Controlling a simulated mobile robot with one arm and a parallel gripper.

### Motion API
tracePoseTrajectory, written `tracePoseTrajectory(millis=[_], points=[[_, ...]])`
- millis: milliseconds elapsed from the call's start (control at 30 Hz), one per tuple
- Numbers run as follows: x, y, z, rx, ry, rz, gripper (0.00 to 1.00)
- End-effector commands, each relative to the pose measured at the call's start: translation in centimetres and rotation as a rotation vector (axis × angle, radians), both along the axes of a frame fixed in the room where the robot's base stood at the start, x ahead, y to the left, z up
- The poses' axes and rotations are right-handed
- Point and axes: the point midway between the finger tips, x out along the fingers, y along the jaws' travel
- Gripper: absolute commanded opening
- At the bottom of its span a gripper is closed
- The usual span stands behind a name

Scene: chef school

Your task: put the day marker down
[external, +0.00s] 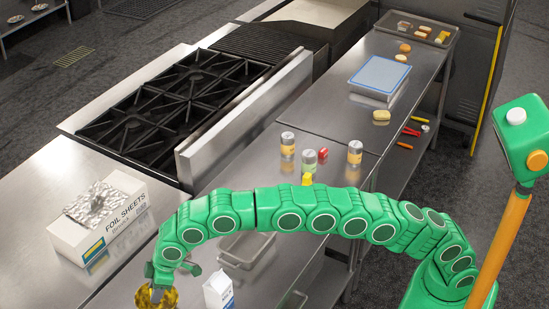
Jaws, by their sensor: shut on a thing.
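My gripper (157,291) is at the bottom left of the external view, low over the near part of the steel counter (190,272). It is shut on a ruffled golden-brown thing (170,298), which is partly cut off by the bottom edge of the picture. I cannot tell whether this is the day marker, or whether it touches the counter.
A foil sheets box (115,225) stands left of my gripper, and a milk carton (218,291) to its right. A shallow tray (246,250) lies behind the carton. Several cans (355,152) and a red item (322,153) stand farther back, near the stove (180,100).

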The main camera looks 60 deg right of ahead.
Motion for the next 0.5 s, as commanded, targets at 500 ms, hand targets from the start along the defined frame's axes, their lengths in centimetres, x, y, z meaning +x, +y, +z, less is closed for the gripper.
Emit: tracePoseTrajectory(millis=[500], points=[[0.0,0.0,-1.8,-0.001,0.001,0.0,0.08]])
